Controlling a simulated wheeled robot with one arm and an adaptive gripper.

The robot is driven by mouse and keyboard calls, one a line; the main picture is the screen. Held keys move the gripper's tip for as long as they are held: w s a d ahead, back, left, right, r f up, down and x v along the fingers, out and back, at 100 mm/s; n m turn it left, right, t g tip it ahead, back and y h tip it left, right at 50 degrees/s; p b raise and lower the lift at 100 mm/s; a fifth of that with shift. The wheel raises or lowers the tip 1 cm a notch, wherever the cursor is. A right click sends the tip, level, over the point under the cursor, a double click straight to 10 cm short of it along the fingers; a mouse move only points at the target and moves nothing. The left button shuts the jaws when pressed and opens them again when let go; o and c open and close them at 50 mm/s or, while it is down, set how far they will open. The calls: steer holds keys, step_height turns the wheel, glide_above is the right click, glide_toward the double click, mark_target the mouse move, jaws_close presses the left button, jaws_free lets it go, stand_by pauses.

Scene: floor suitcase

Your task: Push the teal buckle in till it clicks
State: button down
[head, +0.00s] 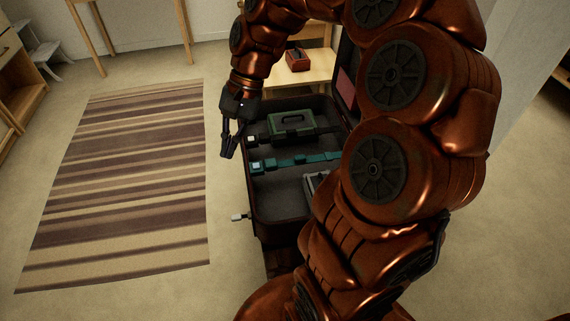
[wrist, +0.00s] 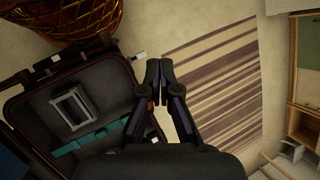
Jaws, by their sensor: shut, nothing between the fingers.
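The strap also shows in the wrist view (wrist: 90,142), partly hidden by my gripper's body. I cannot tell whether the buckle halves are fully joined. My gripper (head: 227,156) is shut and empty, pointing down beside the suitcase's left wall, apart from the buckle. In the wrist view, its fingertips (wrist: 158,64) meet over the floor just outside the suitcase.
A green case (head: 290,122) with a handle and a grey frame-like object (wrist: 72,108) lie in the suitcase. A pale latch (head: 239,216) sticks out from its left side. A low table (head: 309,83) holds a red-brown box (head: 297,61). The striped rug (head: 130,180) is clear.

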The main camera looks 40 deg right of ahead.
steer(key=w+d+f+m+t+y+b, duration=0.1)
steer(key=w+d+f+m+b, duration=0.25)
steer(key=w+d+f, duration=0.2)
steer(key=m+t+y+b, duration=0.1)
steer(key=m+t+b, duration=0.4)
steer(key=m, duration=0.6)
glide_toward(285, 163)
steer(key=r, duration=0.1)
steer(key=w+r+g+b, duration=0.1)
steer(key=r, duration=0.1)
steer(key=shift+d+f, duration=0.1)
steer(key=shift+f, duration=0.3)
steer(key=x, duration=0.4)
steer(key=b+x, duration=0.1)
steer(key=x, duration=0.4)
steer(key=shift+a+r, duration=0.1)
steer(key=shift+a, duration=0.3)
